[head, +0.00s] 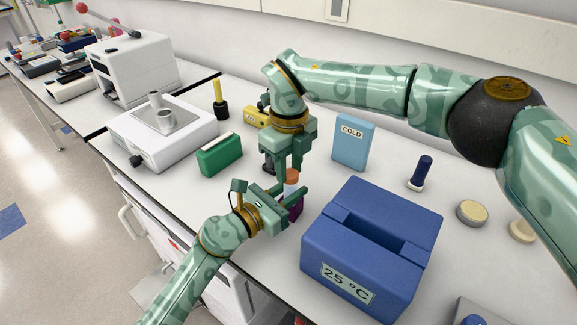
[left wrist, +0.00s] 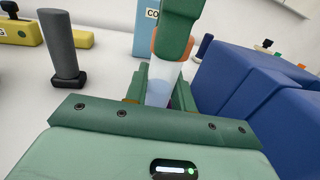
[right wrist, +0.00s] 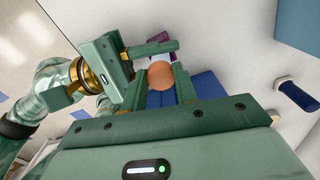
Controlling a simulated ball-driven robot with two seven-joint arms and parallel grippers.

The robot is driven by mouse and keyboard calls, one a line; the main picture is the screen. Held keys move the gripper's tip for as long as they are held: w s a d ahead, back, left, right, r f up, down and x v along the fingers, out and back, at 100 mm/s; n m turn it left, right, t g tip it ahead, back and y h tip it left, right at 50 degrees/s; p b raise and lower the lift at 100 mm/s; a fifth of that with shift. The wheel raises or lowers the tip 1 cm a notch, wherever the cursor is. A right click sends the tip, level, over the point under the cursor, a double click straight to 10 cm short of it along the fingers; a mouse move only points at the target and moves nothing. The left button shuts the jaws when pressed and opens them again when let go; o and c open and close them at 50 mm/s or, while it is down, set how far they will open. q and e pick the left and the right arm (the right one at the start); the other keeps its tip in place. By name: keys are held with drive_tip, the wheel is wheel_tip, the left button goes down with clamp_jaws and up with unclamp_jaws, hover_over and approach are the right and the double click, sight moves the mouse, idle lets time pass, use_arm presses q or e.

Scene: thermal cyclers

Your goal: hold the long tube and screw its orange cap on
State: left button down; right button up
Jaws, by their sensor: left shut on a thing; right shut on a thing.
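The long tube (left wrist: 160,90) stands upright, pale and translucent, with a purple lower part (head: 297,207). My left gripper (head: 288,196) is shut on the tube from the side; its jaws also show in the right wrist view (right wrist: 155,55). The orange cap (head: 292,175) is at the tube's top, in line with it; whether it is threaded on cannot be told. My right gripper (head: 288,172) points down from above and is shut on the cap, which shows between its fingers in the right wrist view (right wrist: 161,75). A right finger hides part of the cap in the left wrist view.
A blue 25 °C box (head: 375,245) stands close to the right of the tube. A light blue COLD box (head: 353,142) is behind. A green box (head: 220,155) and a white machine (head: 160,130) are to the left. The bench's front edge is near my left gripper.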

drive_tip(key=m, duration=0.6)
drive_tip(key=shift+w+d, duration=0.15)
drive_tip(key=m, duration=0.3)
drive_tip(key=shift+m, duration=0.4)
drive_tip(key=m, duration=0.5)
drive_tip(key=shift+d+m, duration=0.15)
drive_tip(key=shift+m, duration=0.25)
drive_tip(key=m, duration=0.9)
drive_tip(key=shift+s+d, duration=0.15)
drive_tip(key=shift+s, duration=0.05)
drive_tip(key=m, duration=0.3)
drive_tip(key=shift+s, duration=0.1)
drive_tip(key=m, duration=0.8)
drive_tip(key=shift+s, duration=0.15)
drive_tip(key=o, duration=1)
drive_tip(key=shift+f, duration=0.1)
